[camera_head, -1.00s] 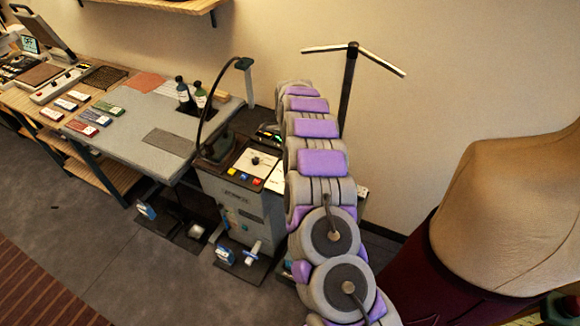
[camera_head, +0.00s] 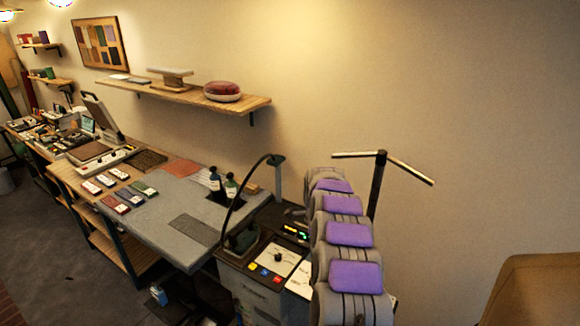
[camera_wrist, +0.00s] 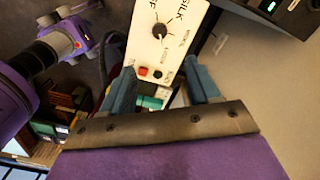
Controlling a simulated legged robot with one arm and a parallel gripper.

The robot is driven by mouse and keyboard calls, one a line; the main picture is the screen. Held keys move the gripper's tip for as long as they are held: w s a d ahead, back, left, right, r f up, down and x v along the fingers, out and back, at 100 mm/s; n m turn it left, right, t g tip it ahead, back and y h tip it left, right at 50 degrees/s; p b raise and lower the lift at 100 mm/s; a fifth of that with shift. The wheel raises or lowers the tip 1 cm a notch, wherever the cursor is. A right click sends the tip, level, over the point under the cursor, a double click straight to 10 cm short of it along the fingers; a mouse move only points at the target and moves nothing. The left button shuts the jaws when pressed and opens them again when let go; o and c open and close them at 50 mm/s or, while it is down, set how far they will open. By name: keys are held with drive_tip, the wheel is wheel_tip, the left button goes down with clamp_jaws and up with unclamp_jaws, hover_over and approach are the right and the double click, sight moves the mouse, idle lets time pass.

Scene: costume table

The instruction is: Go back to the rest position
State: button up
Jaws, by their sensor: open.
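In the wrist view my gripper (camera_wrist: 162,92) has its two blue-grey fingers spread apart with nothing held between them. Beyond the fingers is a white control panel (camera_wrist: 168,35) with a dial and small red and dark buttons. In the head view my grey and purple arm reaches away beside the control unit, and the gripper itself is hidden there. The unit's panel (camera_head: 275,258) shows a dial and coloured buttons, with a lit green display (camera_head: 296,232) behind it.
A grey-topped work table (camera_head: 170,215) stands left of the unit, with two dark bottles (camera_head: 223,185) and several small labelled boxes (camera_head: 115,187). A thin curved black hose rises beside the unit. A wall shelf (camera_head: 190,95) hangs above. A tan dress form (camera_head: 535,290) stands at right.

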drive_tip(key=s+a+r+n+b, duration=0.15)
drive_tip(key=s+r+n, duration=0.25)
drive_tip(key=s, duration=0.4)
drive_tip(key=s+a+r+n+y+b, duration=0.1)
drive_tip(key=s+r+n+b, duration=0.2)
drive_tip(key=s, duration=0.4)
drive_tip(key=s+a+r+n+b, duration=0.2)
drive_tip(key=s+r+n, duration=0.2)
drive_tip(key=s, duration=0.4)
drive_tip(key=s+d+f+n+b, duration=0.1)
drive_tip(key=s+f+n, duration=0.1)
drive_tip(key=s, duration=0.8)
drive_tip(key=s+d+f+n+g+b, duration=0.1)
drive_tip(key=s+d+f+n+b, duration=0.1)
drive_tip(key=s, duration=0.8)
drive_tip(key=s+d+f+n+h+b, duration=0.1)
drive_tip(key=s+n, duration=0.3)
drive_tip(key=s, duration=0.6)
drive_tip(key=shift+d+f+g+b, duration=0.35)
drive_tip(key=shift+f+g+b, duration=0.05)
drive_tip(key=shift+f+b, duration=0.2)
drive_tip(key=shift+w, duration=0.1)
idle(0.4)
